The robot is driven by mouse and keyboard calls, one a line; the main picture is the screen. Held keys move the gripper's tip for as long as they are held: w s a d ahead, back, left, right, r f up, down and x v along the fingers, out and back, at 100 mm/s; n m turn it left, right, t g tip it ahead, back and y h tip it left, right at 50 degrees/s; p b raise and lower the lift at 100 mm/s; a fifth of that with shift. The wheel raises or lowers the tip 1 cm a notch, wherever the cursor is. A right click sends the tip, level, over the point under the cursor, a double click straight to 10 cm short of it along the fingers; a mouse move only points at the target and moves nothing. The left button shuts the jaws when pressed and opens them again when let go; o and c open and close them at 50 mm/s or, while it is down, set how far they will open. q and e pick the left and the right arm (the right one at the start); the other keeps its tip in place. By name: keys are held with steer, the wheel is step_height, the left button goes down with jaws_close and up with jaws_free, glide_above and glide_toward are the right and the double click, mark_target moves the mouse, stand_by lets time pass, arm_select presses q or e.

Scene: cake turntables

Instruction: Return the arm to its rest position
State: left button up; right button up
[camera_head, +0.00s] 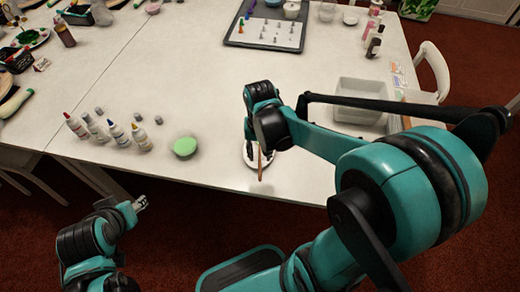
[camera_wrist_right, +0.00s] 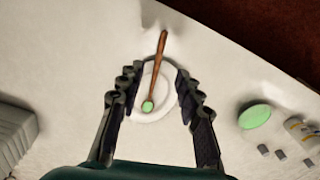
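My right gripper (camera_wrist_right: 155,76) points down over a small white round dish (camera_wrist_right: 140,110) on the table. Its two fingers are spread wide in the right wrist view, with nothing held between them. A tool with a brown handle (camera_wrist_right: 159,57) and a green tip rests across the dish. The handle overhangs the dish's rim. In the head view the handle (camera_head: 260,164) shows just below my right gripper, and my arm hides part of the dish. My left gripper (camera_head: 140,203) is at the lower left, off the table's front edge; its fingers are too small to judge.
A green round item (camera_head: 185,146) and several small bottles (camera_head: 118,134) stand on the table left of the dish. A white bin (camera_head: 362,92) is at the right, partly behind my arm. A dark tray (camera_head: 234,34) lies at the back. The table's middle is clear.

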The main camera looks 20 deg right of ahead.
steer(key=shift+r, duration=0.95)
steer(key=s+a+r+n+t, duration=0.2)
steer(key=s+r+n+t, duration=0.3)
steer(key=r+t, duration=0.1)
steer(key=shift+a+t, duration=0.25)
steer(key=shift+t, duration=0.25)
stand_by(0.5)
